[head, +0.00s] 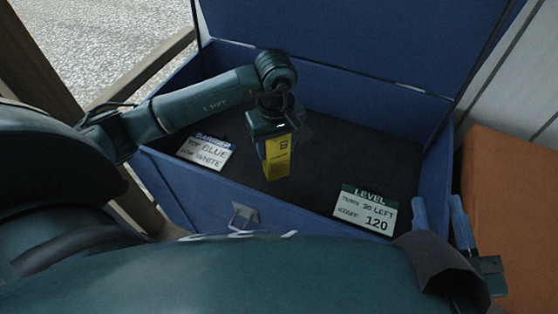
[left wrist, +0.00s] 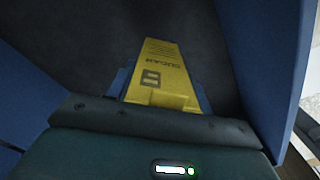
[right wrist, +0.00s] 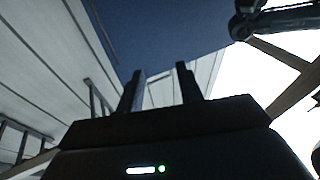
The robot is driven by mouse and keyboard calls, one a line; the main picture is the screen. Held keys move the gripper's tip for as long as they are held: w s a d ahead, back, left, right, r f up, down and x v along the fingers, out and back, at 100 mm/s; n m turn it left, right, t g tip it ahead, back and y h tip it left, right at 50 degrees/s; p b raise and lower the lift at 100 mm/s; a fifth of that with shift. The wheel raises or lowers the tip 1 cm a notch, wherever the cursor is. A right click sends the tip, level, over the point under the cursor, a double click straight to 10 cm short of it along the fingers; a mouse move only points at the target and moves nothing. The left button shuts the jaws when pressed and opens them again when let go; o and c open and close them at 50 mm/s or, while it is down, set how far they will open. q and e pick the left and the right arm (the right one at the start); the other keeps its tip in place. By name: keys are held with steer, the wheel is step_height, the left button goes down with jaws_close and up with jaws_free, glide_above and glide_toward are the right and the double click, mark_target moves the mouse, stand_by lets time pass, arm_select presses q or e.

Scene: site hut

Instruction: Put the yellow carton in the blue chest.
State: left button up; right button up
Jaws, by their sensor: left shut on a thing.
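The yellow carton (head: 277,158) is inside the open blue chest (head: 190,203), above or on its dark floor; I cannot tell whether it touches the floor. My left gripper (head: 277,140) is shut on the carton from above. The left wrist view shows the yellow carton (left wrist: 161,75) between the blue fingers, with print on its face. The chest lid (head: 340,40) stands raised at the back. My right gripper (head: 437,215) is open and empty at the chest's front right corner; its two fingers (right wrist: 160,90) stand apart in the right wrist view.
A metal latch (head: 243,216) is on the front wall. An orange-brown block (head: 510,215) stands at right.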

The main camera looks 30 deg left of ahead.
mark_target(276, 159)
arm_select(q)
step_height(276, 159, down, 4)
steer(key=shift+b, duration=0.65)
steer(key=shift+f, duration=0.4)
steer(key=shift+r, duration=0.1)
arm_select(e)
steer(key=shift+a, duration=0.15)
arm_select(q)
steer(key=shift+f, duration=0.2)
steer(key=o, duration=1.2)
steer(key=shift+c, duration=0.2)
arm_select(e)
steer(key=shift+r, duration=0.1)
arm_select(q)
steer(key=shift+r, duration=0.15)
arm_select(e)
steer(key=shift+r, duration=0.1)
